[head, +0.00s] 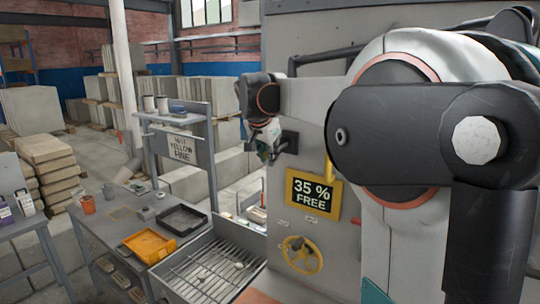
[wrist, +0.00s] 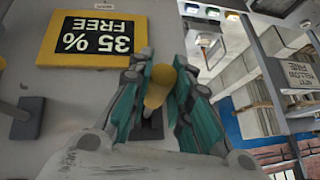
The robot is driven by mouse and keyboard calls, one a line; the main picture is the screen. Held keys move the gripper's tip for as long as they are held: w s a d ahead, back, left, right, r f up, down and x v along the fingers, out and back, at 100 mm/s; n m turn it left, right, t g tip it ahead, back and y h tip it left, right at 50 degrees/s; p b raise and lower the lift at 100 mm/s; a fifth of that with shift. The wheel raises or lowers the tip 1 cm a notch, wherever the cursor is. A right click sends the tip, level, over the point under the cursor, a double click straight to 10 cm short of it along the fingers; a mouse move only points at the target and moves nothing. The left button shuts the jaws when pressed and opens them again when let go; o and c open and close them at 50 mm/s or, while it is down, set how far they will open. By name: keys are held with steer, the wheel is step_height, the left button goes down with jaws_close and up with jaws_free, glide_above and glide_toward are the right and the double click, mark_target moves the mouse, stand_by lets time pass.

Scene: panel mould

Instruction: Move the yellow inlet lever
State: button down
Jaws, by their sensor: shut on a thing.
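The yellow inlet lever (wrist: 158,84) shows in the wrist view between the teal pads of my gripper (wrist: 160,92). The gripper is shut on its rounded yellow end. Behind it is a dark mount on the grey panel. In the head view my gripper (head: 266,153) is at the panel's left side, beside a black bracket (head: 289,142); the held lever is hidden there. A yellow-framed sign reading "35 % FREE" (head: 315,194) is on the panel, and shows upside down in the wrist view (wrist: 95,38).
A yellow handwheel (head: 302,255) is low on the panel. A yellow bar (head: 329,171) stands above the sign. A grated trough (head: 208,272) lies below, beside a bench with an orange tray (head: 149,246) and a black tray (head: 181,219). My arm covers the right side.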

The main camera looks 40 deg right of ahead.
steer(key=shift+w+d+f+n+t+h+b, duration=0.1)
steer(key=shift+d+f+t+h+b, duration=0.2)
steer(key=shift+f+h+b, duration=0.65)
steer(key=shift+w+d+f+n+t+h+b, duration=0.15)
steer(key=shift+f+t+h+b, duration=0.3)
steer(key=shift+f+h+b, duration=0.55)
steer(key=shift+d+f+n+t+h+b, duration=0.1)
steer(key=shift+d+f+t+h+b, duration=0.2)
steer(key=shift+f+h+b, duration=0.65)
steer(key=shift+r, duration=0.15)
steer(key=c, duration=1.4)
jaws_free()
steer(key=shift+c, duration=0.2)
steer(key=v, duration=1.2)
steer(key=shift+s, duration=0.2)
